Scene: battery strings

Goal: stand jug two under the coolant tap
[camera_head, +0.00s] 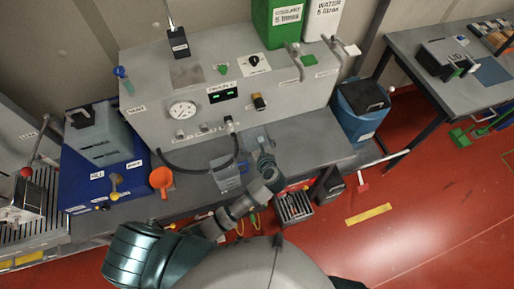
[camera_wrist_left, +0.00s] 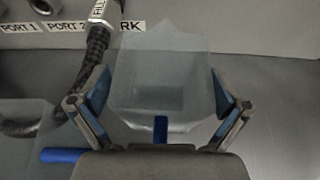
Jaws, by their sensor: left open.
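A clear jug (camera_wrist_left: 165,75) with a blue handle stands between the spread fingers of my left gripper (camera_wrist_left: 160,112) in the left wrist view; the fingers are open. In the head view my left gripper (camera_head: 264,160) is over the bench front, with this jug (camera_head: 255,138) just beyond it, partly hidden. A second clear jug (camera_head: 227,173) stands to its left; its blue handle (camera_wrist_left: 64,156) shows in the wrist view. No number is readable on either jug. The green coolant container (camera_head: 283,22) is at the upper right, with a tap (camera_head: 297,58) below it.
A white water container (camera_head: 322,20) with its own tap (camera_head: 346,47) is beside the coolant. A grey panel unit (camera_head: 185,85) with gauge and black hose (camera_head: 195,172) backs the bench. An orange funnel (camera_head: 161,180) is left. The bench right of the jugs (camera_head: 315,135) is clear.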

